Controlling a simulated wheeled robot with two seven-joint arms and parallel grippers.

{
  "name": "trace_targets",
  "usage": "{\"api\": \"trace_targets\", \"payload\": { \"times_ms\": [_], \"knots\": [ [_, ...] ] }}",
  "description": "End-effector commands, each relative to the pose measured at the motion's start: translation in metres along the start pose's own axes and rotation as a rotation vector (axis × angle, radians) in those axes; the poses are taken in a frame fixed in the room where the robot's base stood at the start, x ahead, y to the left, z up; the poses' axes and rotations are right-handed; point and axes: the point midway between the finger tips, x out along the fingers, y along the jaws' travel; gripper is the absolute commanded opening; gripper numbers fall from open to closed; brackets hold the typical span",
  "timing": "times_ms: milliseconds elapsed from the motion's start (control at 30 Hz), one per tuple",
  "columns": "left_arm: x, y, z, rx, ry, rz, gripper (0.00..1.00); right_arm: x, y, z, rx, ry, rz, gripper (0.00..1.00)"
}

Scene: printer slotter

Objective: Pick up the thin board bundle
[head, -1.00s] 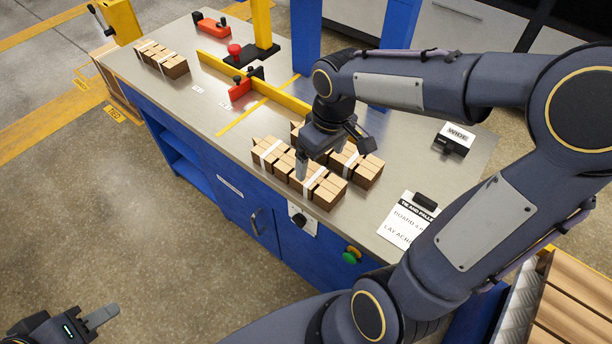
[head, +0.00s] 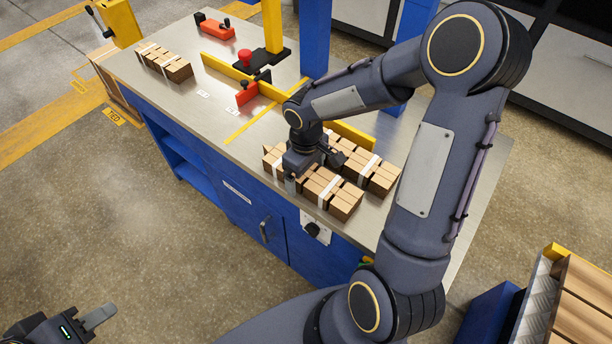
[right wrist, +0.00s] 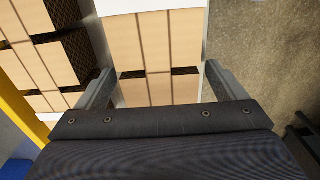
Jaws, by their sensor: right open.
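Several strapped bundles of tan boards lie on the steel bench. The near bundle (head: 335,192) is at the front edge, partly hidden by my right gripper. A second bundle (head: 376,174) lies just behind it, and a third (head: 164,62) is at the far left end. I cannot tell by thickness which is the thin one. My right gripper (head: 314,168) is open over the near bundle. In the right wrist view, its fingers (right wrist: 162,85) stand on either side of a strapped bundle (right wrist: 146,50), with gaps showing. My left gripper (head: 98,316) is away from the bench at lower left; its jaw opening is unclear.
A yellow fence (head: 226,72) runs along the bench behind the bundles, with a red block (head: 247,94). A blue post (head: 314,40) stands behind. A stack of long boards (head: 585,300) is at lower right. Bare steel lies left of the near bundles.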

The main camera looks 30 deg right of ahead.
Motion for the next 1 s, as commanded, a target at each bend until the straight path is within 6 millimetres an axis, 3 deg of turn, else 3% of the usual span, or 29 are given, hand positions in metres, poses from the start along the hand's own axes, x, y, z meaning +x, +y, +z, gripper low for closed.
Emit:
{"api": "trace_targets", "payload": {
  "times_ms": [167,567,833,1000],
  "knots": [
    [0.0,0.0,0.0,0.0,0.0,0.0,0.36,0.0,0.0,0.0,0.001,0.0,0.0,0.91],
    [0.0,0.0,0.0,0.0,0.0,0.0,0.36,0.0,0.0,0.0,0.001,0.001,0.0,0.4],
    [0.0,0.0,0.0,0.0,0.0,0.0,0.36,-0.002,0.0,0.0,0.001,0.002,0.001,0.39],
    [-0.001,0.001,-0.001,0.0,0.0,0.0,0.36,-0.013,0.001,-0.001,0.002,0.004,0.003,0.39]
  ]
}}
